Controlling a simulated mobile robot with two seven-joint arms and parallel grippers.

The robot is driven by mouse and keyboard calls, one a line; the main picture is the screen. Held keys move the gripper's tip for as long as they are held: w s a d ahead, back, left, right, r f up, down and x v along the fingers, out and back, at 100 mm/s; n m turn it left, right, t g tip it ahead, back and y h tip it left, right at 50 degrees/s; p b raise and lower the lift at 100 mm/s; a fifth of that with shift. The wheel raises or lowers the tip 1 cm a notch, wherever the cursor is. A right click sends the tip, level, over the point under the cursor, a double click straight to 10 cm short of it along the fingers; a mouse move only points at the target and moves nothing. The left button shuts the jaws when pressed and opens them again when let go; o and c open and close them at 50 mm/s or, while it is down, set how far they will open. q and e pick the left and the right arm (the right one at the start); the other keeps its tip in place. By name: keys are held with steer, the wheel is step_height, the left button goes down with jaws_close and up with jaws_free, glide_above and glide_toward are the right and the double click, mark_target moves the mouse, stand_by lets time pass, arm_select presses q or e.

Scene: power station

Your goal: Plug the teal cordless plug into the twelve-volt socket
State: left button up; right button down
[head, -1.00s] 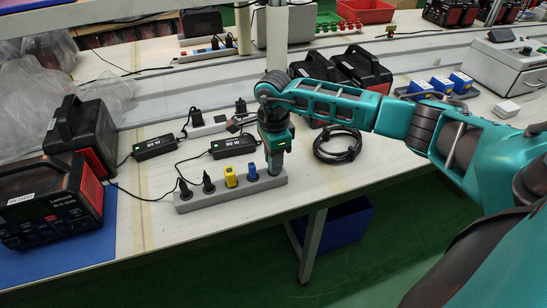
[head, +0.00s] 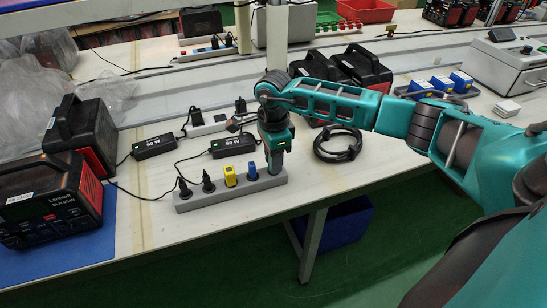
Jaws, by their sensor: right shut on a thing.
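My right gripper (head: 276,165) points down at the right end of a grey socket strip (head: 218,198) on the white table. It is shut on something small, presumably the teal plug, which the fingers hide. The strip holds two black plugs, a yellow plug (head: 230,176) and a blue plug (head: 252,171) in a row, left of my gripper. The fingers are right beside the blue plug, low over the strip. Whether the held piece touches the strip cannot be told. No label for twelve volts can be read. My left gripper is out of view.
Two black power adapters (head: 155,147) with cables lie behind the strip. A coiled black cable (head: 337,144) lies right of my gripper. Black power stations (head: 85,135) stand at the left, others behind my right arm. The table's front edge is close to the strip.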

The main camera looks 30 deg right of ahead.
steer(key=c, duration=0.8)
jaws_free()
steer(key=shift+r, duration=0.1)
